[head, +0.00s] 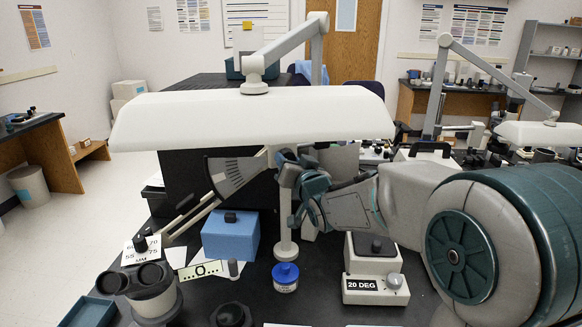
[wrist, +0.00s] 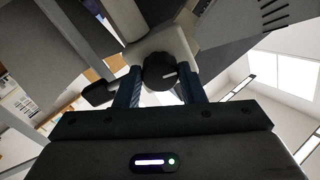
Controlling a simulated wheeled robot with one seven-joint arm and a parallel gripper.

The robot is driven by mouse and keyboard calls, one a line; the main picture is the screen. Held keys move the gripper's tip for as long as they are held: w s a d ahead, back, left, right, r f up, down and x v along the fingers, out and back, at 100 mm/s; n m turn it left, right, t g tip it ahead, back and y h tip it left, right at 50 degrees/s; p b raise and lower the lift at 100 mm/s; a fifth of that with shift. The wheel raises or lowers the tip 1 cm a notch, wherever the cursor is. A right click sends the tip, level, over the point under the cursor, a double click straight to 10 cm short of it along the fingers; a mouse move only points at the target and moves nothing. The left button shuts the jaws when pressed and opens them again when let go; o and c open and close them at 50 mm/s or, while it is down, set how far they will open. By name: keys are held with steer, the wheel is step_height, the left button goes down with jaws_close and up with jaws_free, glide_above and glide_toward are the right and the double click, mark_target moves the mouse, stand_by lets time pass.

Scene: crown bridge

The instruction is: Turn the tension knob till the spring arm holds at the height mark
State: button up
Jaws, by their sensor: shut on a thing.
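The spring arm (head: 195,212) slants up from the lower left to a joint on an upright post (head: 284,225) in the head view. My gripper (head: 286,168) is at the joint, and the knob is hidden there in the head view. In the wrist view the tension knob (wrist: 158,72) is black with a pale line pointing right. The blue fingers of my gripper (wrist: 161,90) are closed on its two sides.
A long white lamp head (head: 250,115) hangs over the work area. On the dark bench stand a blue box (head: 230,238), a blue-lidded jar (head: 286,277), a "20 DEG" box (head: 374,285), microscope eyepieces (head: 132,278) and a teal tray (head: 88,312).

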stand_by(0.3)
steer(key=o, duration=1)
steer(key=b+v, duration=0.1)
steer(key=v, duration=1.3)
steer(key=shift+w+a, duration=0.1)
steer(key=shift+a, duration=0.05)
